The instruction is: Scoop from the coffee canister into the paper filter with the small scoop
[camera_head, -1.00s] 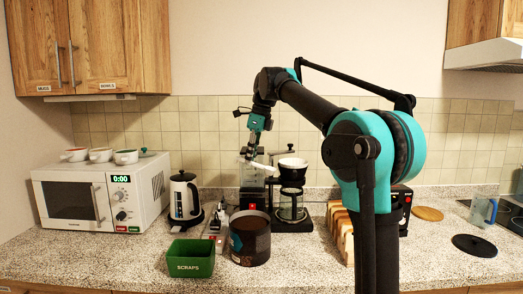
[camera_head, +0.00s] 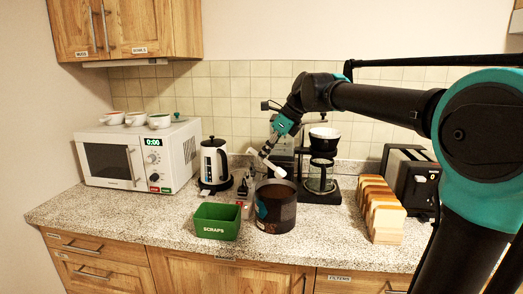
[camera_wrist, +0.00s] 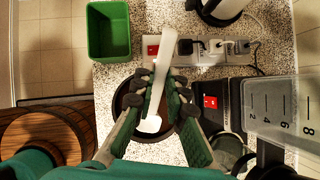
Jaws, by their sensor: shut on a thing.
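My gripper (camera_head: 270,148) is shut on the small white scoop (camera_head: 268,165), which also shows between the fingers (camera_wrist: 160,85) in the wrist view. The scoop slants down to the right, above the rear of the coffee canister (camera_head: 276,210). The canister is dark, wide and open-topped, and stands on the counter. Its dark rim (camera_wrist: 118,100) shows behind the gripper in the wrist view. I cannot tell whether the scoop holds coffee. The filter cone (camera_head: 324,140), dark with a white rim, sits above a glass carafe (camera_head: 320,177); the filter inside is hard to make out.
A green scraps bin (camera_head: 216,221) stands left of the canister, with a kettle (camera_head: 214,162) behind it. A power strip (camera_wrist: 210,47) lies near the canister. A microwave (camera_head: 140,155) is left.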

